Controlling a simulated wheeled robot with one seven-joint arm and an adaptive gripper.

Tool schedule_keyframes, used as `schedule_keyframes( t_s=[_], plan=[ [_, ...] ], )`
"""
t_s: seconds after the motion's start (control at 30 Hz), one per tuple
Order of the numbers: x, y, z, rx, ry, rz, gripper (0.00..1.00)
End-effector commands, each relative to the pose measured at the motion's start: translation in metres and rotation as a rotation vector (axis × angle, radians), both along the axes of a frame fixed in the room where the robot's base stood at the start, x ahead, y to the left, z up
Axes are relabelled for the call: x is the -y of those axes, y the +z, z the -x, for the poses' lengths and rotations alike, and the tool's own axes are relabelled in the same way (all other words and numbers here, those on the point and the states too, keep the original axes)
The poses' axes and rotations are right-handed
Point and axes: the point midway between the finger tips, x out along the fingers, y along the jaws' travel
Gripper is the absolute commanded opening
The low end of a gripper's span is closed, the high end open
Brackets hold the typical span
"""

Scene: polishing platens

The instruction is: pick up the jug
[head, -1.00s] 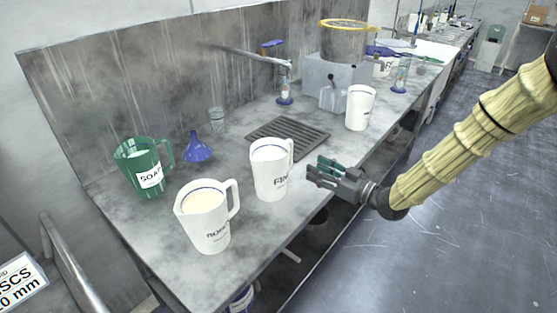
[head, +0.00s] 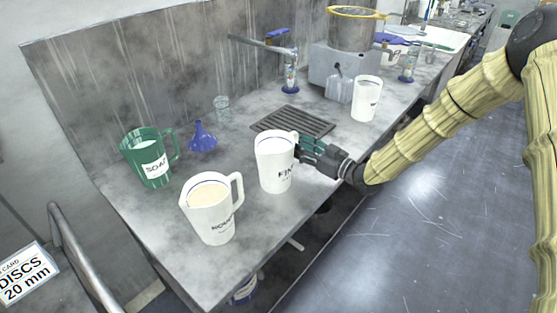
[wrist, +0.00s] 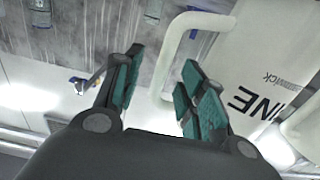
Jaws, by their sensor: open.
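A white jug (head: 274,166) lettered "FIN..." stands upright on the grey bench, with pale contents. In the wrist view the jug (wrist: 272,62), lettered "...INE", fills the upper right, its handle (wrist: 180,40) above and beside my fingers. My gripper (head: 304,150) is just right of this jug at its handle side, fingers pointing left. Another white jug (head: 210,212) with cream contents stands in front, a green "SOAP" jug (head: 150,160) at the left and a white jug (head: 366,100) farther back.
A dark drain grate (head: 292,122) lies behind my gripper. A grey machine (head: 340,70) stands at the back. The bench's front edge runs below my wrist.

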Motion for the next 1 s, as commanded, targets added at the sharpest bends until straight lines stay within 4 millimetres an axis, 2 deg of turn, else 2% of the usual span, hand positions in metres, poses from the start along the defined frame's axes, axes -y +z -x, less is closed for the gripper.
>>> schedule_keyframes(
  t_s=[0.17,0.43,0.6,0.67,1.0],
  plan=[
    [-0.02,0.002,-0.013,0.001,0.004,-0.001,0.4],
    [-0.023,0.0,-0.015,0.001,0.002,-0.001,0.4],
    [-0.023,0.001,-0.015,0.001,0.002,-0.001,0.1],
    [-0.023,0.0,-0.015,0.001,0.002,-0.001,0.0],
    [-0.023,0.004,-0.016,0.003,0.002,-0.004,0.0]
  ],
)
